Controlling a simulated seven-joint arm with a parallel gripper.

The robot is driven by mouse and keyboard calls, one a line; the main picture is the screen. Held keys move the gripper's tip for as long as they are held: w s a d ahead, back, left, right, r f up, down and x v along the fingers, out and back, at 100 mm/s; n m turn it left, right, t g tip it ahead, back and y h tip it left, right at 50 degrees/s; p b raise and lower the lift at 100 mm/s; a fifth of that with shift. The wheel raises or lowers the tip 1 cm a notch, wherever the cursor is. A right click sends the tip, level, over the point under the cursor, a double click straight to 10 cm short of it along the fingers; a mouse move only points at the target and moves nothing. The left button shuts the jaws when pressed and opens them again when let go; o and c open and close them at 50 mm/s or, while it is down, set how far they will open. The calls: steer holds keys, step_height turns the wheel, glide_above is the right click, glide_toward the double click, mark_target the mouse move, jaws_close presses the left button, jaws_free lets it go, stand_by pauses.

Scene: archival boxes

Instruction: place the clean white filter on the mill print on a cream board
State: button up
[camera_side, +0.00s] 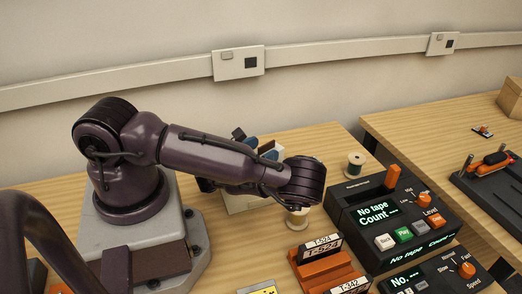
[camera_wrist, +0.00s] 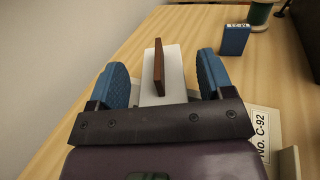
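In the wrist view my gripper (camera_wrist: 160,64) has its two blue finger pads spread wide. Between them is a white piece (camera_wrist: 174,64) with a thin brown upright piece (camera_wrist: 158,70) on or in front of it. Gaps show on both sides, so the pads do not appear to touch it. I cannot tell whether this white piece is the clean white filter. In the side view my gripper (camera_side: 259,149) is partly hidden behind my arm, over a pale box (camera_side: 242,204). I cannot make out the mill print on a cream board in either view.
A card marked "No. A small blue box (camera_wrist: 235,40) and a green spool (camera_wrist: 259,12) stand beyond. A dark console (camera_side: 395,220), an orange labelled holder (camera_side: 322,262) and a thread spool (camera_side: 354,165) stand to the right.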

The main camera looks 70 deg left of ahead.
steer(key=shift+r, duration=0.2)
steer(key=v, duration=0.2)
steer(key=shift+s+d+f, duration=0.1)
steer(key=shift+s, duration=0.2)
step_height(320, 180, up, 7)
steer(key=shift+s, duration=0.15)
